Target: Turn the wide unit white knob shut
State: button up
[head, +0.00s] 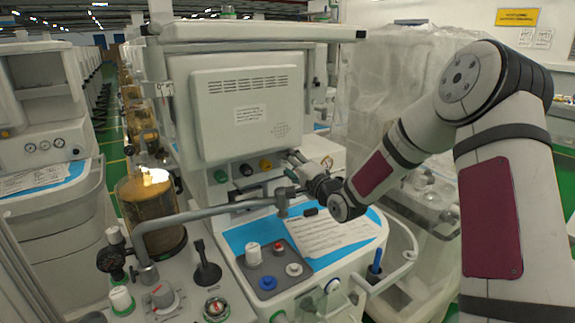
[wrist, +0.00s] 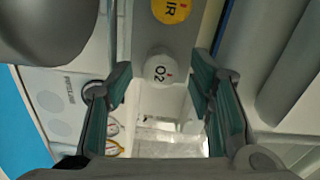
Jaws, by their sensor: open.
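The wide unit (head: 250,100) is the pale cart in the middle of the head view, with a row of knobs under its big panel. In the wrist view a white knob (wrist: 160,69) marked O2 with a small red mark faces me. My gripper (wrist: 161,84) is open, one finger on each side of that knob in the picture, with gaps on both sides. I cannot tell how deep the knob sits between the fingers. In the head view my gripper (head: 293,160) is at the right end of the row and hides the white knob.
A yellow knob (wrist: 171,9) sits beside the white one; black (head: 246,170) and green (head: 220,176) knobs are further left. A grey pipe arm (head: 215,209) crosses in front. Below lie a paper sheet (head: 330,235) and a panel with a blue knob (head: 267,283).

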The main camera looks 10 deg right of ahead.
jog(key=v, duration=0.7)
jog(key=shift+s, duration=0.1)
